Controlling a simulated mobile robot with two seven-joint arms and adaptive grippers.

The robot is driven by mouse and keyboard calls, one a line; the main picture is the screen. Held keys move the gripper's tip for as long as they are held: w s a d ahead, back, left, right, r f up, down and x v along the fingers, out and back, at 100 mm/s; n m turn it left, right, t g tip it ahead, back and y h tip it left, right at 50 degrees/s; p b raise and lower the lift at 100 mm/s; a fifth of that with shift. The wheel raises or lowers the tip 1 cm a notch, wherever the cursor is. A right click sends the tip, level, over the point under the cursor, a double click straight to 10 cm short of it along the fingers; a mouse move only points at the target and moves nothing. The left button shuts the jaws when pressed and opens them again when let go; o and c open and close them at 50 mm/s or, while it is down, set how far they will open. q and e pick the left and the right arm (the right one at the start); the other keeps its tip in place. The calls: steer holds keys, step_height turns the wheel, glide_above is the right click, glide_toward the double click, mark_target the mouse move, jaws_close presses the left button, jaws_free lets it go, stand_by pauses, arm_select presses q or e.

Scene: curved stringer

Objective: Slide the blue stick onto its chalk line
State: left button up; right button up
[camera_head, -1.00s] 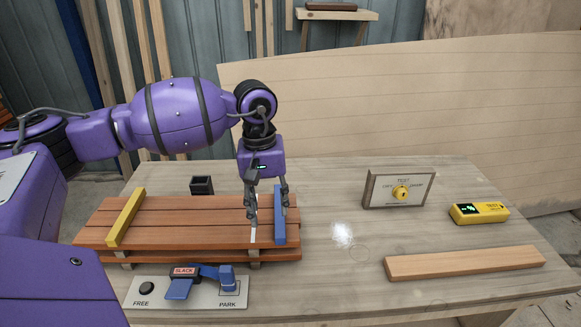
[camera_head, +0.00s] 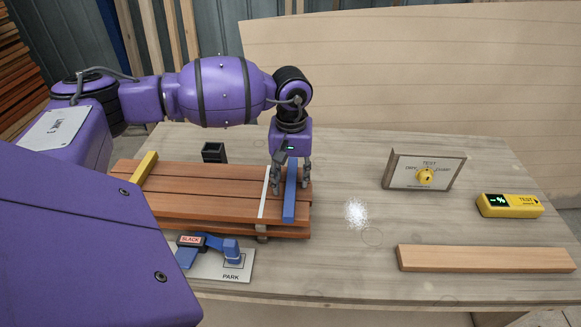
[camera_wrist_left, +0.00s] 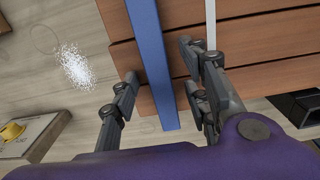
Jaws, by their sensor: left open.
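The blue stick (camera_head: 289,198) lies across the reddish-brown slats (camera_head: 205,207), near their right end. Its white chalk line (camera_head: 264,192) runs to its left, roughly parallel, with a strip of bare wood between them. In the left wrist view the open fingers (camera_wrist_left: 160,95) straddle the blue stick (camera_wrist_left: 151,50) with gaps, and the chalk line (camera_wrist_left: 211,22) lies beyond one finger. Whether the fingertips touch the slats is unclear. My right gripper is not in view.
A yellow stick (camera_head: 144,168) lies at the slats' left end. A SLACK/PARK lever board (camera_head: 215,268) stands in front, partly hidden by my purple body. A TEST panel (camera_head: 405,168), yellow meter (camera_head: 510,206) and loose board (camera_head: 485,258) are right.

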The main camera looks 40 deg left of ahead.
mark_target(266, 185)
arm_select(q)
steer(key=shift+f, duration=0.1)
jaws_close()
steer(key=shift+s+a, duration=0.5)
steer(key=shift+a, duration=0.4)
steer(key=shift+s+a, duration=0.25)
steer(key=shift+a, duration=0.2)
steer(key=shift+s+a, duration=0.35)
steer(key=shift+a, duration=0.2)
steer(key=shift+s+a, duration=0.3)
steer(key=shift+a, duration=0.2)
steer(key=shift+s+a+p, duration=0.25)
steer(key=shift+a+p, duration=0.05)
steer(key=shift+a, duration=0.15)
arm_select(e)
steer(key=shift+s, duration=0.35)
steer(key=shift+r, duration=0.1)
arm_select(q)
jaws_free()
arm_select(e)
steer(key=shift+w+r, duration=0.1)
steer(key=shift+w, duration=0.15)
